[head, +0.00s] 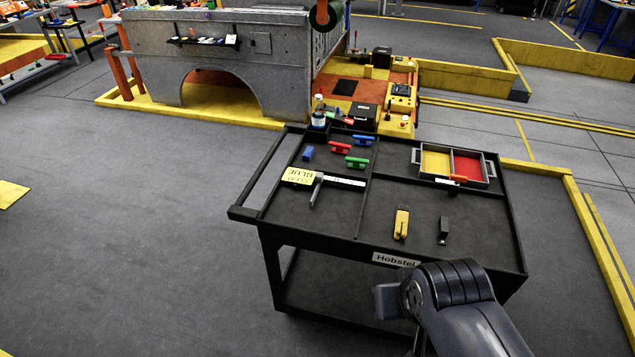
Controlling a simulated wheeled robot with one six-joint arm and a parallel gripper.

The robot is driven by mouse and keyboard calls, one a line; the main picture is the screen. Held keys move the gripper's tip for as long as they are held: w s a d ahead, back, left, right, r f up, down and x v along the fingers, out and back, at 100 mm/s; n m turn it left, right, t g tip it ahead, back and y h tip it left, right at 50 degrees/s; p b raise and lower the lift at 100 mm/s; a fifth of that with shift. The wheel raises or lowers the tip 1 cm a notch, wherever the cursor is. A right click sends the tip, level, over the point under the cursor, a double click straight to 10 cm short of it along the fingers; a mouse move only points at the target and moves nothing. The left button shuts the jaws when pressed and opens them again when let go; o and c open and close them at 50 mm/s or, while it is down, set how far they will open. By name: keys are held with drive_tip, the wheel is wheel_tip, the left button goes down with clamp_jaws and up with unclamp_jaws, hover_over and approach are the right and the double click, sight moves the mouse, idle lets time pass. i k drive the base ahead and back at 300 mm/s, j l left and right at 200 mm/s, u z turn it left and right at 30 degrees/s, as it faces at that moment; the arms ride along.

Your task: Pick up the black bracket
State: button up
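A small black bracket (443,231) stands on the dark top of the cart (480,262), in its front right compartment. It is dark against the dark surface, so its fine shape is hard to make out. A yellow piece (401,223) stands a little to its left, apart from it. Part of my arm shows at the bottom right, in front of the cart's front edge. My gripper is not in view, so its state and its distance from the bracket do not show.
A grey tray with yellow and red compartments (437,162) sits at the cart's back right. Open floor (130,230) lies left; a yellow barrier (598,230) runs right.

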sight(444, 229)
drive_tip(key=i+l, duration=0.15)
drive_tip(key=l, duration=0.25)
drive_tip(key=i+l+z, duration=0.15)
drive_tip(key=l, duration=0.3)
drive_tip(key=i+l, duration=0.15)
drive_tip(key=l, duration=0.25)
drive_tip(key=i+l+z, duration=0.1)
drive_tip(key=l, duration=0.25)
drive_tip(key=i, duration=0.05)
